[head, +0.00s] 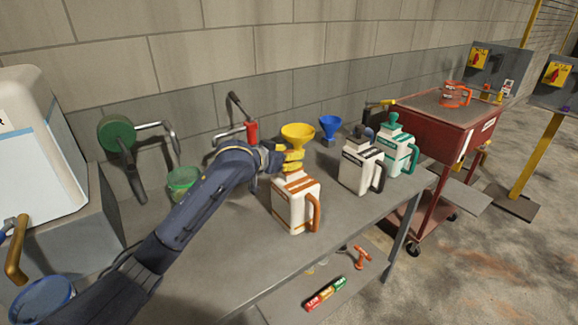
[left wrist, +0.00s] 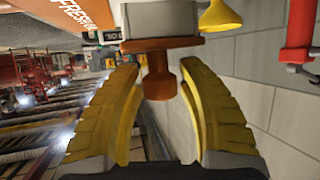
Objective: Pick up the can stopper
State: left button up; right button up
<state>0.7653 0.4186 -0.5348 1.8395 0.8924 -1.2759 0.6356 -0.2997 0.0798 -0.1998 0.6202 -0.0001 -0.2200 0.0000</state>
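A white can with orange bands and an orange handle (head: 293,208) stands upright on the grey bench. Its orange-brown stopper (left wrist: 160,72) sits on the can's neck, with its knob facing my left gripper in the left wrist view. My left gripper (left wrist: 159,68) is open, with one yellow finger on each side of the knob and visible gaps between. In the head view my left gripper (head: 291,160) is over the can top and mostly hides the stopper. My right gripper is not in view.
A yellow funnel (head: 298,134) is close behind the left gripper, and a blue funnel (head: 330,126) is farther back. White cans with a dark stopper (head: 358,170) and a green stopper (head: 396,150) stand to the right. A green cup (head: 183,182) is at left.

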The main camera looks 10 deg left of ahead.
pick_arm(q)
grip_shut()
dwell(0.3)
notch_tip(320, 180, up, 20)
dwell(0.7)
jog(key=shift+c, duration=0.9)
grip_release()
grip_shut()
